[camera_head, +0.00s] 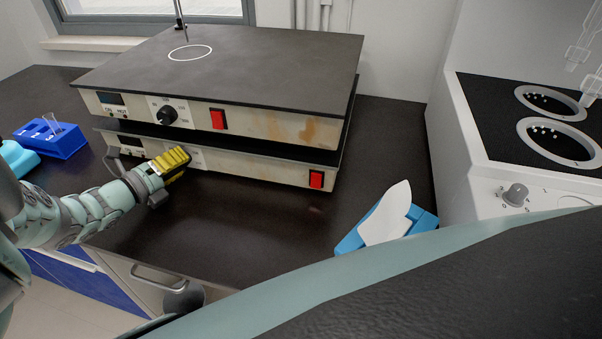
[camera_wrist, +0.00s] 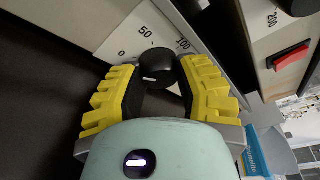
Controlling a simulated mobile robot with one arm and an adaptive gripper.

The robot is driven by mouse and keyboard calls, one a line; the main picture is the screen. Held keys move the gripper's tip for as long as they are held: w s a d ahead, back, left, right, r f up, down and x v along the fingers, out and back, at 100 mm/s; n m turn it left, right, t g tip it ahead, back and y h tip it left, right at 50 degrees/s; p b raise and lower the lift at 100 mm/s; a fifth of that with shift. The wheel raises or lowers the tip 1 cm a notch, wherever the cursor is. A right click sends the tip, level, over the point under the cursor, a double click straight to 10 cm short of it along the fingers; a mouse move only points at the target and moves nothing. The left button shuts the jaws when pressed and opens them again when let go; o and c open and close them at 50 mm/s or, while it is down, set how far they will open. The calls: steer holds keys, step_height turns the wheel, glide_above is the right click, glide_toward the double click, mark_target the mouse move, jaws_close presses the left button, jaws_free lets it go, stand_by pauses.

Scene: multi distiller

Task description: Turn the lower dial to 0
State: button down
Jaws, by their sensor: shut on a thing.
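The lower dial is a black round knob (camera_wrist: 157,67) in the wrist view, between my gripper's yellow fingers. Its front panel (camera_wrist: 135,40) carries the printed marks 0, 50 and 100. A short white line on the knob lies on its lower-left side, below the printed 0. My gripper (camera_wrist: 160,76) is shut on the knob, one finger on each side. In the head view my gripper (camera_head: 172,162) is against the front of the lower hotplate (camera_head: 250,167) and hides the lower dial.
The upper hotplate (camera_head: 270,125) sits just above, with its own black dial (camera_head: 167,115) and red switch (camera_head: 218,119). The lower red switch (camera_head: 316,180) is to the right. A blue rack (camera_head: 62,143) stands at left, and a blue holder (camera_head: 424,220) at right. Bare counter lies in front.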

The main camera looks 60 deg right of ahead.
steer(key=shift+f+n+b, duration=0.25)
steer(key=shift+n+b, duration=0.1)
steer(key=shift+n, duration=0.15)
steer(key=c, duration=0.8)
jaws_free()
steer(key=shift+r, duration=0.1)
steer(key=shift+c, duration=0.2)
steer(key=shift+r, duration=0.1)
